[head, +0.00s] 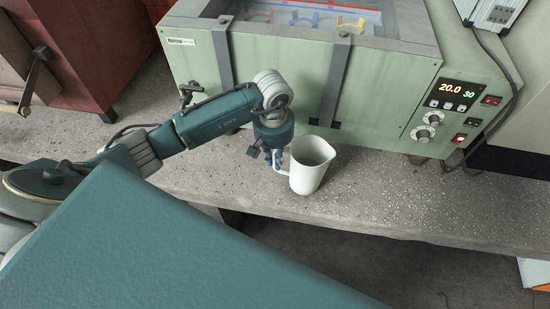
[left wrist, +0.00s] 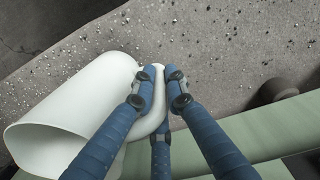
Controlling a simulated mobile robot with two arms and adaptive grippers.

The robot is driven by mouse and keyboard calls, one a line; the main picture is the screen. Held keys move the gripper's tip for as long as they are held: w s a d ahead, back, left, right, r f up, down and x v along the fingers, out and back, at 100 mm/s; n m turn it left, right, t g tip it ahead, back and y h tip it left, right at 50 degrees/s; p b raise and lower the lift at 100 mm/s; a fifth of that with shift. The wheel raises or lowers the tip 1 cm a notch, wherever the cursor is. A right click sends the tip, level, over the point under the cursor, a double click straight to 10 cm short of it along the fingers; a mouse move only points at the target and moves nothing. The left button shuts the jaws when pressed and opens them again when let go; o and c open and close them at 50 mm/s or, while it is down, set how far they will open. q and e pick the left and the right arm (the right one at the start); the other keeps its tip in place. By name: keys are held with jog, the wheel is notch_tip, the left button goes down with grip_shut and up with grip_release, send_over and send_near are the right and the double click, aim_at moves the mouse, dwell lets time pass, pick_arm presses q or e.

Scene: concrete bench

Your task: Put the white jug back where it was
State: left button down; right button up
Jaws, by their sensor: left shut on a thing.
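The white jug (head: 311,166) is upright at the concrete bench, in front of the green water bath. Its handle is on the left side and its open mouth faces up. My left gripper (head: 276,162) is at the handle. In the left wrist view the blue fingers (left wrist: 163,88) are shut on the handle of the jug (left wrist: 85,95). I cannot tell whether the jug's base touches the bench or is slightly above it. My right gripper is not in view.
The green bath (head: 375,95) with a lit display stands behind the jug. The concrete bench (head: 400,200) is clear to the right of the jug, and its front edge is close. A red-brown cabinet (head: 90,50) is at the back left.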

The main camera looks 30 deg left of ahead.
pick_arm(q)
jog(key=c, duration=1.8)
grip_release()
jog(key=shift+o, duration=0.2)
jog(key=shift+r, duration=0.15)
jog(key=shift+w+r, duration=0.1)
jog(key=shift+r, duration=0.15)
notch_tip(320, 180, up, 11)
jog(key=b, duration=0.2)
jog(key=shift+a+f+b, duration=0.1)
jog(key=shift+f+b, duration=0.1)
jog(key=shift+b, duration=0.1)
jog(key=shift+s+r, duration=0.2)
jog(key=shift+r, duration=0.2)
